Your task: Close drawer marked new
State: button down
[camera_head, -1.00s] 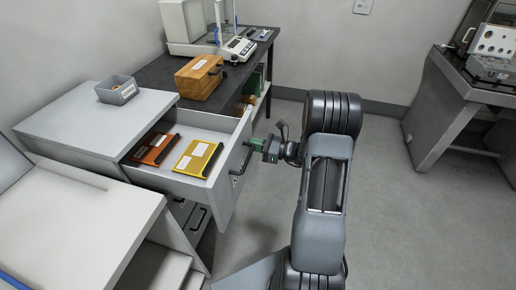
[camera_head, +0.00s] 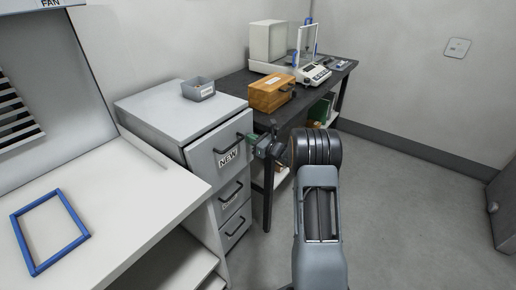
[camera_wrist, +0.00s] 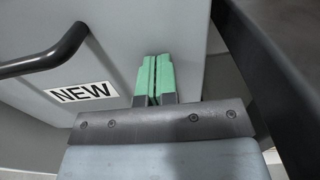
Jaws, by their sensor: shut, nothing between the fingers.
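The drawer marked NEW (camera_head: 222,147) is the top drawer of the grey cabinet (camera_head: 172,112). Its front now sits about flush with the cabinet, and its inside is hidden. Its dark bar handle (camera_head: 233,144) and NEW label (camera_head: 229,157) face me. In the wrist view the label (camera_wrist: 83,93) and handle (camera_wrist: 45,52) are left of my fingers. My gripper (camera_head: 262,139) is at the right part of the drawer front, its green fingertips (camera_wrist: 154,76) shut together and empty. They are against or very close to the front; contact cannot be told.
Two lower drawers (camera_head: 232,192) look shut. A small grey bin (camera_head: 198,88) stands on the cabinet. The dark table (camera_head: 231,85) at right holds a wooden box (camera_head: 271,93) and a balance (camera_head: 312,74). A white bench (camera_head: 125,215) with a blue frame (camera_head: 50,232) is at left.

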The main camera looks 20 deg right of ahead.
jog(key=x, duration=0.2)
jog(key=shift+w+a+r, duration=0.1)
jog(key=shift+w+a, duration=0.1)
jog(key=shift+a, duration=0.1)
jog(key=shift+a+r, duration=0.1)
jog(key=shift+r, duration=0.1)
jog(key=v, duration=1.4)
jog(key=shift+d+f, duration=0.3)
jog(key=shift+f, duration=0.1)
